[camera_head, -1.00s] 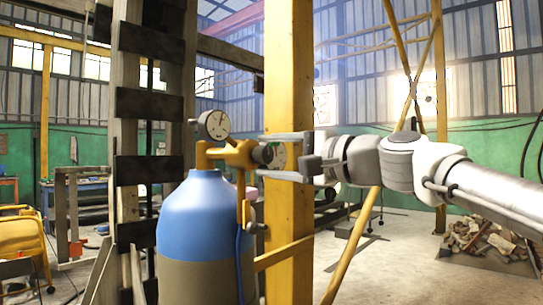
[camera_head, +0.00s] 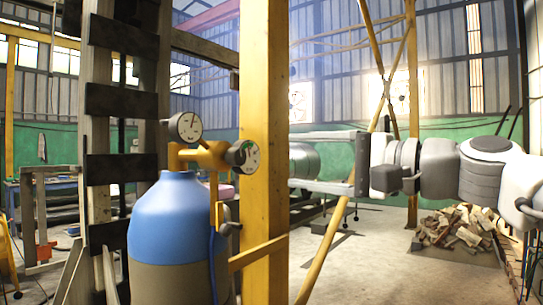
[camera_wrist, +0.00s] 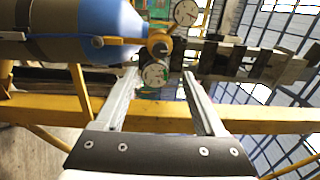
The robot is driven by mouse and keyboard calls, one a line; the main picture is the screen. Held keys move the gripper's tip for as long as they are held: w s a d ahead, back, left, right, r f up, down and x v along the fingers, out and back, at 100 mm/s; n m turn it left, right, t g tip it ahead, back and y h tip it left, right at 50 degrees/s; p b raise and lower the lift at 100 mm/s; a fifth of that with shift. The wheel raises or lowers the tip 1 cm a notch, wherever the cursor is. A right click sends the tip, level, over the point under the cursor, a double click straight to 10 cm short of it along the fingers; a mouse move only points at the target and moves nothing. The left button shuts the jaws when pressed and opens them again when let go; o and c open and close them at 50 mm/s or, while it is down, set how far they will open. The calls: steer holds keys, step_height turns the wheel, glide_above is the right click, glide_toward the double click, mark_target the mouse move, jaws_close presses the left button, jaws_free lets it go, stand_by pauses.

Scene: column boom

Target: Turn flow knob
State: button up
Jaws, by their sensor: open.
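The yellow brass regulator (camera_head: 205,154) sits on top of a blue-shouldered gas cylinder (camera_head: 180,215). One round gauge (camera_head: 186,127) stands above it and another gauge (camera_head: 246,156) faces out at its right end. A dark round part (camera_head: 233,156) shows beside that gauge; I cannot tell if it is the flow knob. A small valve (camera_head: 229,229) hangs lower on the regulator's stem. My gripper (camera_head: 291,160) is to the right of the regulator, apart from it, open and empty. In the wrist view, the regulator (camera_wrist: 158,46) and gauge (camera_wrist: 155,75) appear between and beyond my fingertips (camera_wrist: 158,74).
A yellow post (camera_head: 264,90) stands upright just right of the regulator, close to my fingertips. A dark-banded column (camera_head: 122,168) stands left of the cylinder. A rubble pile (camera_head: 462,228) lies on the floor at right. Open floor (camera_head: 375,255) shows below my gripper.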

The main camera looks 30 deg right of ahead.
steer(key=v, duration=0.5)
stand_by(0.4)
steer(key=w+a+f+n+g+h, duration=0.1)
steer(key=w+a+f+n+g, duration=0.2)
steer(key=a+f, duration=0.55)
steer(key=w+a+f+n+g+h, duration=0.1)
steer(key=a+f+n+g, duration=0.35)
steer(key=a+f, duration=0.35)
steer(key=s+a+f+n+g+h, duration=0.1)
steer(key=s+f+n+g+h, duration=0.15)
steer(key=f, duration=0.65)
steer(key=s+a+f+n+g+h, duration=0.2)
steer(key=f+n, duration=0.2)
steer(key=f, duration=0.6)
step_height(320, 180, up, 13)
steer(key=p, duration=1.3)
steer(key=shift+d, duration=0.1)
